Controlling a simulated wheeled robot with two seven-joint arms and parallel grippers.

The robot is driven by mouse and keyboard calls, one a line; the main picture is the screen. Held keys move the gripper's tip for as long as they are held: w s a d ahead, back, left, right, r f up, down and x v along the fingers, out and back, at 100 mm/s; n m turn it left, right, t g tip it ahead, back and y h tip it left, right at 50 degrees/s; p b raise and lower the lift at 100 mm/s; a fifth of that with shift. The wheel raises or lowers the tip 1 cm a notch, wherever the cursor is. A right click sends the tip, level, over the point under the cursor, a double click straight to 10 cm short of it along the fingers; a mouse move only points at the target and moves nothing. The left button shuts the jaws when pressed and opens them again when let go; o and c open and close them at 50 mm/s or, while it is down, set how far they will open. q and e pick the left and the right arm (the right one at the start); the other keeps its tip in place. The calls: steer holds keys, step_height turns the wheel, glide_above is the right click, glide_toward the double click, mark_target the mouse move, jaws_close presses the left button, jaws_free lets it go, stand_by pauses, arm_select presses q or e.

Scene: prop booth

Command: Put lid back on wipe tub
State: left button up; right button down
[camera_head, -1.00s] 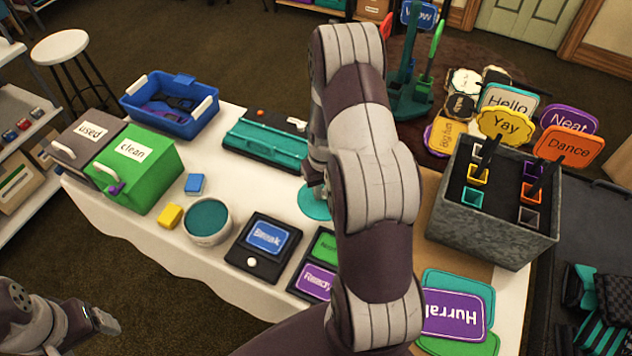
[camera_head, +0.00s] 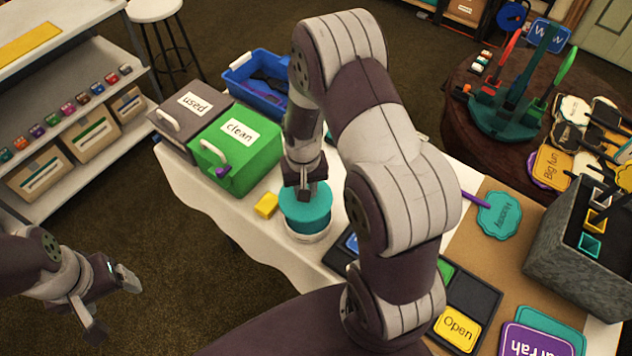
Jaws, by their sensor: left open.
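The wipe tub (camera_head: 310,238) is white and stands on the table near its front edge, with its rim mostly hidden. The round teal lid (camera_head: 306,213) is over the tub, under my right gripper (camera_head: 304,192). The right gripper points down and is shut on the lid, though its fingertips are partly hidden. I cannot tell whether the lid touches the tub's rim. My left gripper (camera_head: 108,304) is open and empty at the lower left, off the table, over the floor.
A yellow block (camera_head: 266,205) lies just left of the tub. The green "clean" box (camera_head: 246,160) and grey "used" box (camera_head: 181,112) stand behind it, with a blue bin (camera_head: 252,85). Sign cards and a grey prop box (camera_head: 590,255) fill the right. My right arm hides the middle.

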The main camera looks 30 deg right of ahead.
steer(key=shift+w+a+f+m, duration=0.1)
steer(key=shift+w+m, duration=0.1)
steer(key=shift+m, duration=0.2)
steer(key=shift+s+d+f+b, duration=0.3)
steer(key=shift+s+f+b, duration=0.1)
steer(key=shift+b, duration=0.1)
steer(key=shift+s+d+f+b, duration=0.1)
steer(key=shift+s+f+b, duration=0.05)
steer(key=shift+f+b, duration=0.2)
steer(key=f+b, duration=0.3)
steer(key=shift+w+a+f, duration=0.15)
steer(key=shift+w+a, duration=0.05)
steer(key=shift+w, duration=0.1)
steer(key=shift+s+d+f+b, duration=0.15)
steer(key=shift+f+b, duration=0.25)
steer(key=shift+f, duration=0.3)
steer(key=shift+r+p, duration=0.1)
steer(key=shift+p, duration=0.3)
steer(key=shift+f, duration=0.2)
